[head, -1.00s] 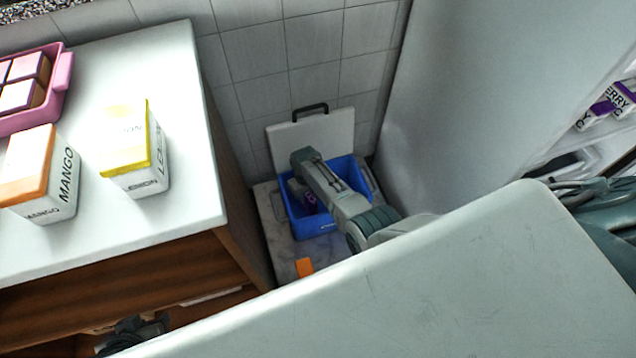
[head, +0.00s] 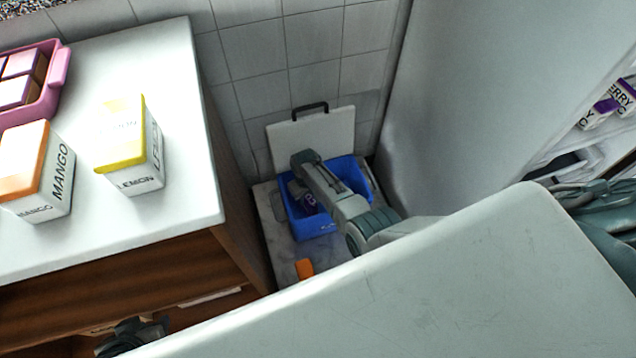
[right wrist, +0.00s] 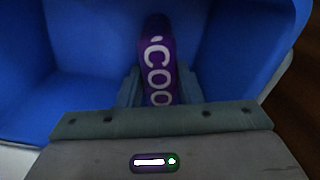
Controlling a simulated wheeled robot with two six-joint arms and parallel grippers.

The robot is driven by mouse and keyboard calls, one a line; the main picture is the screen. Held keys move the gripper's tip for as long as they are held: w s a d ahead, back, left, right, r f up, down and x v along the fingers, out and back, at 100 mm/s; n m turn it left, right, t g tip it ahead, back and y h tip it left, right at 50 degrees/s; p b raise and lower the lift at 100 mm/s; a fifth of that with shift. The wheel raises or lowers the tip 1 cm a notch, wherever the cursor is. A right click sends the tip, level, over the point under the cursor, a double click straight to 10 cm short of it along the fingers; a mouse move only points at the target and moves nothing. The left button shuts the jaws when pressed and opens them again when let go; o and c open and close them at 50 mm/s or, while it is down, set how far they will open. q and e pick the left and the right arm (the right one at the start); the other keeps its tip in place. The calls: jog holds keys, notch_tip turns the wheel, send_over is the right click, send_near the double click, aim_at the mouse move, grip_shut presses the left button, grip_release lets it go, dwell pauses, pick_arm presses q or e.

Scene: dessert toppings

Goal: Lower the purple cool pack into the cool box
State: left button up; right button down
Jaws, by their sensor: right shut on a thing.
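The cool box (head: 322,224) is an open blue box standing low in the corner by the tiled wall. My right arm reaches into it from the right. My right gripper (right wrist: 158,92) is shut on the purple cool pack (right wrist: 157,62), which bears white letters reading "COO". The pack is inside the box opening, with blue walls around it. It also shows in the head view (head: 308,203), partly hidden by my arm. Whether it touches the box floor cannot be told. My left gripper (head: 133,337) is partly in view at the lower left, dark and unclear.
A white lid with a black handle (head: 318,130) leans on the wall behind the box. An orange object (head: 304,268) lies in front. A white counter (head: 190,180) at left holds a lemon carton (head: 140,180), a mango carton (head: 45,195) and a pink tray (head: 55,75).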

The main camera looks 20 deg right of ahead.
jog(key=shift+f+b, duration=0.35)
jog(key=shift+f, duration=0.1)
dwell(0.3)
jog(key=c, duration=0.9)
grip_release()
